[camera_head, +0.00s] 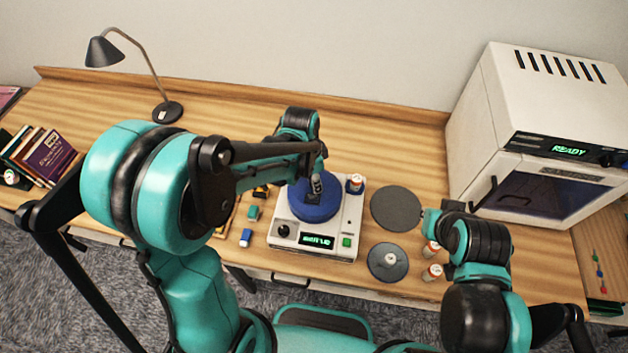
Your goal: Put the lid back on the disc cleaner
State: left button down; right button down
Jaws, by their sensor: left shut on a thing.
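The disc cleaner (345,222) is a white box with a lit green display, a black knob and a green button on its front. A blue round piece (315,213) sits on or just over its top; I cannot tell whether it is the lid. My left gripper (314,198) points down at the middle of this piece and is shut on it, the grip partly hidden by the wrist. A dark grey disc with a light knob (387,262) lies on the table right of the cleaner. My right gripper (434,222) is near the table's right part, its fingers unclear.
A flat dark grey round mat (396,208) lies right of the cleaner. Small orange-and-white bottles (432,272) stand near my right arm, and another (355,184) at the cleaner's back corner. A white oven-like machine (545,130) stands right. Small blocks (247,237) lie left.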

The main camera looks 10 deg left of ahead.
dwell(0.3)
pick_arm(q)
jog(key=c, duration=0.7)
grip_release()
jog(key=shift+r+p, duration=2.55)
jog(key=shift+r, duration=0.95)
jog(key=shift+c, duration=0.2)
grip_shut()
